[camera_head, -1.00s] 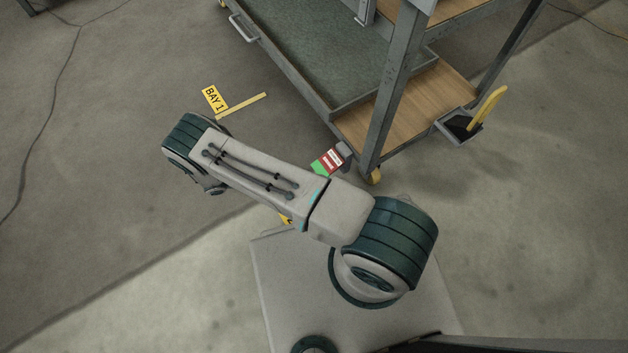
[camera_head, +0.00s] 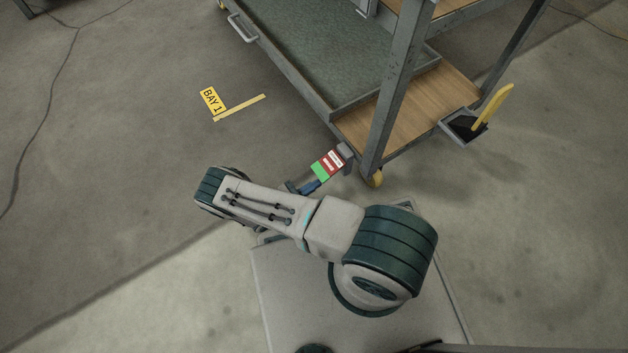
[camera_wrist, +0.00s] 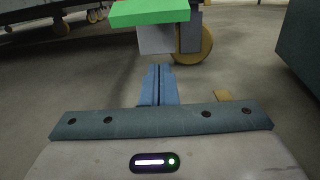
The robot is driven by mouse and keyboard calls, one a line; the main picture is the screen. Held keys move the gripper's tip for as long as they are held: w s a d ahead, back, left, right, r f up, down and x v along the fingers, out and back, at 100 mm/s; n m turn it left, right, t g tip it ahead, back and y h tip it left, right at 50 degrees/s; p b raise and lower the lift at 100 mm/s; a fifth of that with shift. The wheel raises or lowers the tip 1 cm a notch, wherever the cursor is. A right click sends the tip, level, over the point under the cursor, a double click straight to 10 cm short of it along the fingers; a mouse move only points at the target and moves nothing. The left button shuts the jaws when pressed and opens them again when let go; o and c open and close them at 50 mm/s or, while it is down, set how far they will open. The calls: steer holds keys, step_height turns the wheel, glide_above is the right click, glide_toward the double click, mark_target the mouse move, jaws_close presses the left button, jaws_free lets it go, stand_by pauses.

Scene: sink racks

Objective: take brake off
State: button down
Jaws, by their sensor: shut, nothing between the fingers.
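The brake is a pedal plate with red, white and green areas (camera_head: 327,164) at the near corner of the rack cart (camera_head: 340,112). Its green end (camera_wrist: 150,13) fills the top of the wrist view, with a grey block behind it. My gripper (camera_wrist: 158,70) shows in the wrist view as two blue fingers pressed together, empty. The fingertips are just below and in front of the green end, apart from it as far as I can tell. In the head view the blue fingers show partly beside the green end; my arm hides the rest.
A yellow caster (camera_head: 375,178) stands under the cart's corner post. A yellow handle (camera_head: 492,106) rises from a dark tray at the cart's right end. A yellow BAY 1 floor label (camera_head: 211,101) and strip lie left of the cart.

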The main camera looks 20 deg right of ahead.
mark_target(328, 166)
steer(key=shift+x, duration=1.15)
steer(key=shift+s+a+r, duration=0.1)
steer(key=shift+a+r, duration=0.15)
steer(key=shift+r, duration=0.25)
steer(key=shift+a+r, duration=0.3)
steer(key=shift+r, duration=0.25)
steer(key=shift+s+a+r+b, duration=0.1)
steer(key=shift+a+r+b, duration=0.1)
steer(key=shift+r, duration=0.2)
steer(key=shift+s+a+r+b, duration=0.1)
steer(key=shift+r+b, duration=0.05)
steer(key=shift+r, duration=0.3)
